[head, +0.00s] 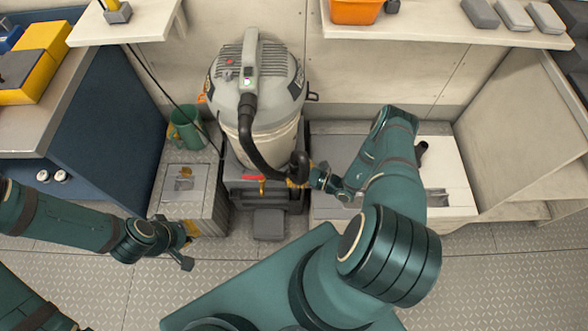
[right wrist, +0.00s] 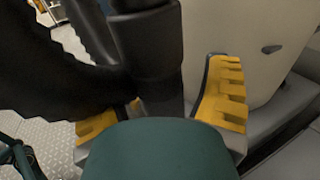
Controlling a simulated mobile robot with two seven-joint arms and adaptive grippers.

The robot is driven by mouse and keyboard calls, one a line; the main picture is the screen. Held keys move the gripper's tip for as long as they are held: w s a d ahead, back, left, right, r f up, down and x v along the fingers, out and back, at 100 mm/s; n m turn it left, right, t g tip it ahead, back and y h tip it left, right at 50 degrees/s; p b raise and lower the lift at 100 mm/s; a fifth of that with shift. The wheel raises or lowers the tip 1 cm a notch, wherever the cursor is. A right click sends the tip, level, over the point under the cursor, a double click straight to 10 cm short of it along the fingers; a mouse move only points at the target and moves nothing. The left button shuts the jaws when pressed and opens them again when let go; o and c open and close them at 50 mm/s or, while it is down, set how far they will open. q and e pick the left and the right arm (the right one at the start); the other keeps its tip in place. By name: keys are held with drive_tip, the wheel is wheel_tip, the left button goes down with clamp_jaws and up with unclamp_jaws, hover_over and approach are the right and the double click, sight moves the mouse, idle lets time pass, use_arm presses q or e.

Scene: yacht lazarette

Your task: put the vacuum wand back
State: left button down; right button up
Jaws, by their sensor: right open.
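The vacuum (head: 283,72), a grey-topped canister with a pale body, stands at the back centre. Its black ribbed hose (head: 250,142) curves down from the front toward my right gripper. My right gripper (head: 297,181) is open at the hose's lower end. In the right wrist view, its yellow-padded fingers (right wrist: 182,108) stand on either side of a black tube, apparently the wand's handle (right wrist: 152,48); contact cannot be seen. The rest of the wand is hidden. A dark tube end (head: 422,150) shows beyond my right arm. My left gripper (head: 187,243) is low at the left; its opening is unclear.
Shelves overhang at upper left (head: 125,25) and upper right (head: 440,22). Open floor (head: 490,285) lies at lower right.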

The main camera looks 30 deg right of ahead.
drive_tip(key=v, duration=1.2)
drive_tip(key=shift+r, duration=0.1)
drive_tip(key=s+a+r+n+g, duration=0.2)
drive_tip(key=a+r+n+g, duration=0.1)
drive_tip(key=a+n+g, duration=0.45)
drive_tip(key=s+a+r+n+g, duration=0.1)
drive_tip(key=a+r+n+g, duration=0.2)
drive_tip(key=a+n+g, duration=0.45)
drive_tip(key=w+a+r+n+t+h, duration=0.2)
drive_tip(key=a+r+n+h, duration=0.4)
drive_tip(key=a+r+n, duration=0.3)
wheel_tip(320, 180, up, 2)
drive_tip(key=w+n, duration=0.1)
drive_tip(key=n, duration=0.2)
drive_tip(key=shift+r, duration=0.25)
